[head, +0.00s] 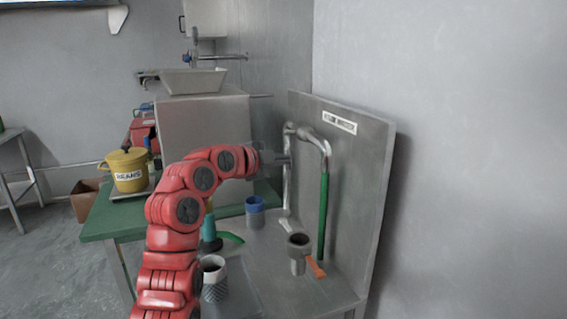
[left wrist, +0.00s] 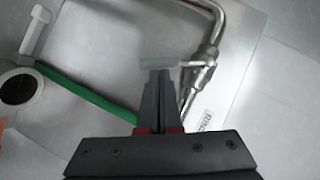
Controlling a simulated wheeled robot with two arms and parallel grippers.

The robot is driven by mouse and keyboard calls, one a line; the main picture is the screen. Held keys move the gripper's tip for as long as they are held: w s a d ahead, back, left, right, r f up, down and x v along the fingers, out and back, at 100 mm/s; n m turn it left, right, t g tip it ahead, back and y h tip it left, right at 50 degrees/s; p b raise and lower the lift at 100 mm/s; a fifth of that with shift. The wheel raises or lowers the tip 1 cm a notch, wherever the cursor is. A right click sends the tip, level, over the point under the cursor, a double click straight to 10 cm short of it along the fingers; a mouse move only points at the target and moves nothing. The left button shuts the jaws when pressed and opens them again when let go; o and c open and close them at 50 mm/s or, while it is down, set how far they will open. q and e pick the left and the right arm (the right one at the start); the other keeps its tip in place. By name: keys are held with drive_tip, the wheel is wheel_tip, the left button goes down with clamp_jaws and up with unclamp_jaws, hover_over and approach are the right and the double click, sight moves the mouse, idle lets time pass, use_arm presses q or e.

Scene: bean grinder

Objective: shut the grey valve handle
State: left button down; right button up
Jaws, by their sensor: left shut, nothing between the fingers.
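The grey valve handle (left wrist: 160,60) shows in the left wrist view as a pale bar just beyond my fingertips, beside the bent metal pipe. My left gripper (head: 284,160) is in front of the steel backboard, close to the pipework. In the left wrist view its fingers (left wrist: 160,75) are together with nothing between them. Whether the fingertips touch the handle I cannot tell. My right gripper is out of view.
The steel backboard (head: 365,190) stands close behind. On the counter are a grey cup with handle (head: 298,262), a patterned cup (head: 213,290) and a blue-rimmed cup (head: 254,222). A yellow pot (head: 127,172) and a grey box machine (head: 200,130) stand further back.

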use_arm(q)
drive_tip(key=shift+w+a+f+m+t+b, duration=0.2)
drive_tip(key=shift+w+f+m+t+b, duration=0.15)
drive_tip(key=shift+w+f+b, duration=0.25)
drive_tip(key=shift+w+a+f+m+t+b, duration=0.15)
drive_tip(key=shift+w+f+m+t+b, duration=0.1)
drive_tip(key=shift+w+f+m+b, duration=0.25)
drive_tip(key=shift+w+r, duration=0.1)
